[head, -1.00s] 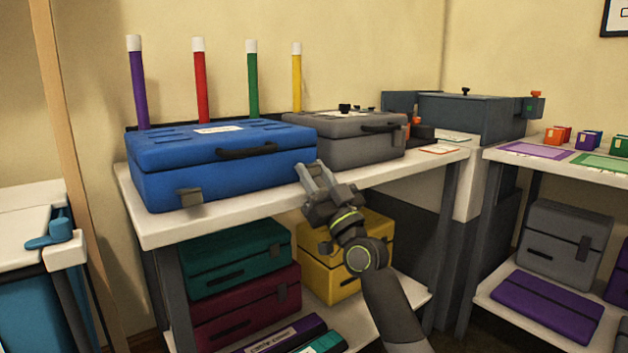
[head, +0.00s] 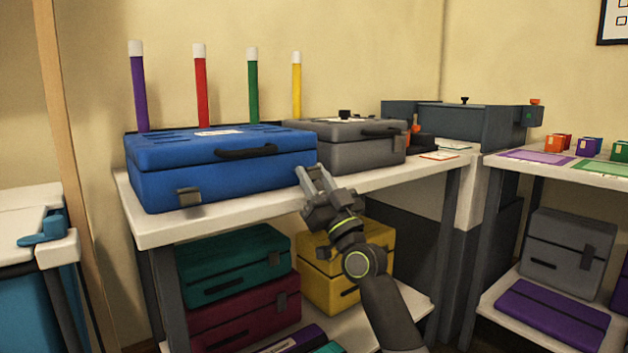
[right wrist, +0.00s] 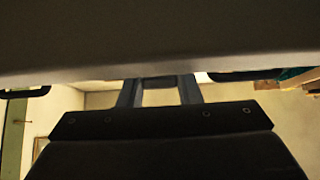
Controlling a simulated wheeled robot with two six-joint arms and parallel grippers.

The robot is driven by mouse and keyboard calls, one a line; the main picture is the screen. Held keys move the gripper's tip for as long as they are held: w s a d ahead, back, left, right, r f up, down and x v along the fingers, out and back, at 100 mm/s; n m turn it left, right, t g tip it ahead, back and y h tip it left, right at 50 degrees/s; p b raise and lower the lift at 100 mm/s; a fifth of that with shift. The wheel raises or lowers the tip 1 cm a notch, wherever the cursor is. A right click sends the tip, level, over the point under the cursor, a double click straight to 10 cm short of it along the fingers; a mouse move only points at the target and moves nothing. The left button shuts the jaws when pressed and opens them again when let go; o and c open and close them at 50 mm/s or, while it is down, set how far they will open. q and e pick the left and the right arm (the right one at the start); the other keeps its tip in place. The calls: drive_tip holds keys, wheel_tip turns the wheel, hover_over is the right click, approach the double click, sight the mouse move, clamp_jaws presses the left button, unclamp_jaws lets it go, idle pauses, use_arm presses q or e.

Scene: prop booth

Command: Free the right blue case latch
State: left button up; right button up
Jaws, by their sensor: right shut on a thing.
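The blue case (head: 220,180) lies closed on the white-topped bench, with a dark handle (head: 245,152) on its front. Its left latch (head: 189,197), a grey tab, shows low on the front face. My right gripper (head: 311,177) is at the right end of that front face, and its fingers hide the right latch in the head view. In the right wrist view the fingers (right wrist: 158,92) are shut on a small dark piece between them, which fits the right latch. Whether that latch is up or down is hidden. My left gripper is out of view.
A grey case (head: 345,150) stands just right of the blue case. The white bench edge (head: 235,217) runs below the gripper. The bench front right of my arm is clear.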

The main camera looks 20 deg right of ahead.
drive_tip(key=shift+f, duration=0.1)
idle(0.3)
drive_tip(key=o, duration=1)
drive_tip(key=b+v, duration=0.2)
drive_tip(key=v, duration=1.5)
drive_tip(key=shift+s+d+f, duration=0.1)
